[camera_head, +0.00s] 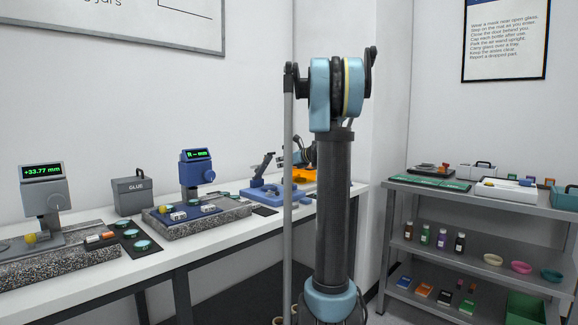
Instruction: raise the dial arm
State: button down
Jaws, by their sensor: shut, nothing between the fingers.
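A blue fixture (272,190) stands on the white bench near its far end. A dark tilted lever (262,166) rises from it; I take this as the dial arm, though its details are too small to tell. Two other gauges stand to the left: a grey one (44,186) reading +33.77 mm and a blue one (196,172) with a green readout. My gripper (283,162) shows small, just right of the lever and above the fixture. It is shut and empty. My own arm and column hide part of it, and I cannot tell whether it touches the lever.
Speckled stone plates (52,272) carry the gauges. An orange item (303,175) lies behind my arm. A grey shelf rack (480,258) with bottles, bowls and small boxes stands at the right.

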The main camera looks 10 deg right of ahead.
jog(key=shift+w+a+r, duration=0.8)
jog(key=shift+w, duration=0.25)
